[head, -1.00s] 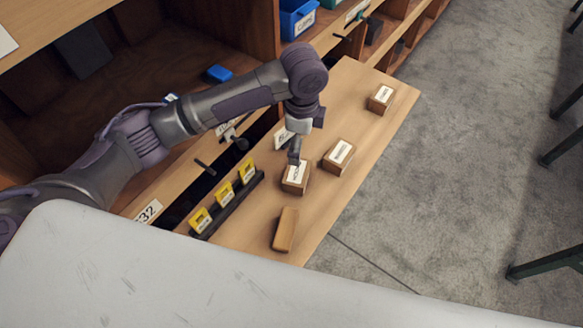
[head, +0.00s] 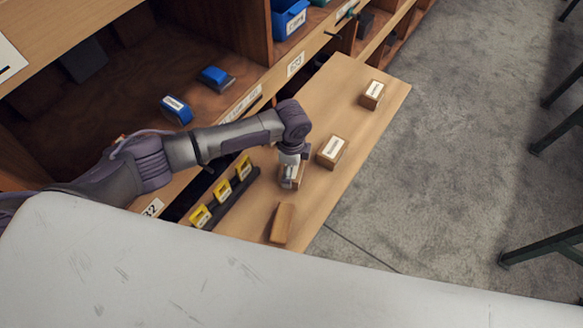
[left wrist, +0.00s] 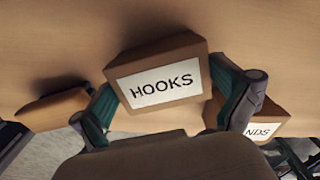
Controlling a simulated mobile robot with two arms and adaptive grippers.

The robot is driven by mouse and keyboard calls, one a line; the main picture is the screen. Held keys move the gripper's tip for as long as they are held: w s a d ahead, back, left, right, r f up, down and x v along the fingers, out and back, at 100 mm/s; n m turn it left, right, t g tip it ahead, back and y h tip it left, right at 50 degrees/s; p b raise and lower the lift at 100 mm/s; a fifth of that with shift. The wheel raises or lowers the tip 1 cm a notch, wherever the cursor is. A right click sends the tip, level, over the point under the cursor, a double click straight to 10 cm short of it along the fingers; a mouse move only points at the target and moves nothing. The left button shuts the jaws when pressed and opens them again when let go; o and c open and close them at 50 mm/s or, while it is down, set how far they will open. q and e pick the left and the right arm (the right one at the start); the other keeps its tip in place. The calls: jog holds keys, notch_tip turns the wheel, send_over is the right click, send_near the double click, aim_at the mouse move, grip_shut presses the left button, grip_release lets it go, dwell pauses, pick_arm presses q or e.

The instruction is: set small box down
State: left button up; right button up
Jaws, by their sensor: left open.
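The small box is a brown wooden box with a white HOOKS label (left wrist: 155,84), standing on the pulled-out wooden board (head: 335,105). In the head view most of this box (head: 299,176) is hidden by my left gripper (head: 289,180). In the left wrist view my left gripper (left wrist: 162,85) is open, with one finger on each side of the box. I cannot tell if either finger touches it. My right gripper is not in view.
Two other labelled boxes stand farther along the board, a near one (head: 331,152) and a far one (head: 371,95). An unlabelled wooden block (head: 282,223) lies on the near side. A black rack with yellow cards (head: 226,202) runs along the left edge.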

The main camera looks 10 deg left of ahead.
pick_arm(q)
jog(key=shift+f, duration=0.2)
jog(key=c, duration=1.1)
jog(key=shift+w+r, duration=0.1)
jog(key=shift+c, duration=0.5)
jog(key=shift+r, duration=0.1)
